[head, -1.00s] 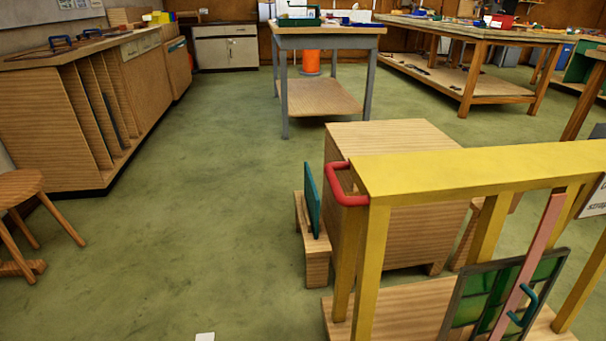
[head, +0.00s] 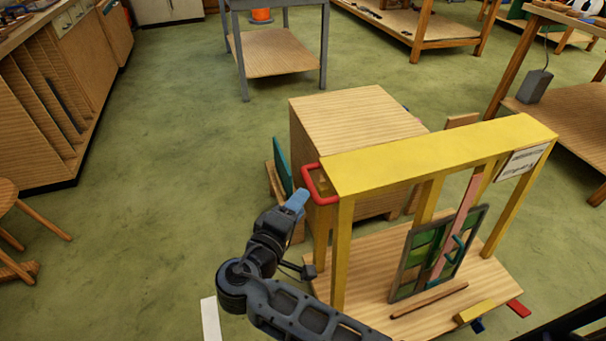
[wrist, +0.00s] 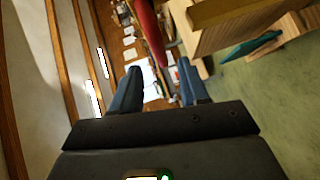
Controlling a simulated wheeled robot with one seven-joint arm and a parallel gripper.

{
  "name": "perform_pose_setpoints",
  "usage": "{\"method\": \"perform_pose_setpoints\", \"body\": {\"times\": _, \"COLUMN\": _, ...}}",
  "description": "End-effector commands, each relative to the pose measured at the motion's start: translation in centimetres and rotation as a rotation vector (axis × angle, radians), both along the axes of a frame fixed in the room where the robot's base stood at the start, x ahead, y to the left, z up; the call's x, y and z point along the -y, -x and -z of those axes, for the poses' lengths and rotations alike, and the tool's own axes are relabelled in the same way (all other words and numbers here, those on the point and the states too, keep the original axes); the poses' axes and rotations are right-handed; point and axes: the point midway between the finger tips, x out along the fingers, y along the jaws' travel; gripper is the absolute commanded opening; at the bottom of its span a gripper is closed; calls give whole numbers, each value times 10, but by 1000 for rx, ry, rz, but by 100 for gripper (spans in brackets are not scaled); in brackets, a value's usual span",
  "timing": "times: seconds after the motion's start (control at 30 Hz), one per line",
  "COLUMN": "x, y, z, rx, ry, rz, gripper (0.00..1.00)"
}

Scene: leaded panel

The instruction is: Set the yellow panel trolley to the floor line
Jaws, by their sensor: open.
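The yellow panel trolley (head: 440,155) stands upright on the floor, with a wooden base deck (head: 375,308) and a red handle (head: 311,183) on its left end. A leaded panel with green glass (head: 418,255) leans in it behind a pink bar (head: 456,222). My gripper (head: 296,199) is just left of and below the red handle, apparently not holding it. In the wrist view my gripper (wrist: 159,68) is open, and the red handle (wrist: 150,30) shows beyond and between its blue fingers. A white strip (head: 210,318), perhaps the floor line, lies left of the trolley.
A wooden cabinet (head: 345,112) stands right behind the trolley, with a teal board (head: 281,166) at its left. A slotted rack (head: 45,90) and a stool (head: 15,215) are at left. Green floor between them is clear. A bench (head: 570,125) stands at right.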

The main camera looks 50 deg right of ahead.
Motion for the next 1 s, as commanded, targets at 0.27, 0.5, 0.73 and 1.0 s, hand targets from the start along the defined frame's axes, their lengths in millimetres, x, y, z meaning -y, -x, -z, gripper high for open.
{"method": "perform_pose_setpoints", "body": {"times": 0.27, "x": 32, "y": -6, "z": 4, "rx": 0, "ry": 2, "rz": 6, "gripper": 44}}
{"method": "perform_pose_setpoints", "body": {"times": 0.5, "x": 64, "y": -13, "z": 9, "rx": 0, "ry": 2, "rz": 3, "gripper": 44}}
{"method": "perform_pose_setpoints", "body": {"times": 0.73, "x": 75, "y": -15, "z": 11, "rx": 0, "ry": 1, "rz": 2, "gripper": 44}}
{"method": "perform_pose_setpoints", "body": {"times": 1.0, "x": 75, "y": -15, "z": 11, "rx": 0, "ry": 1, "rz": 1, "gripper": 39}}
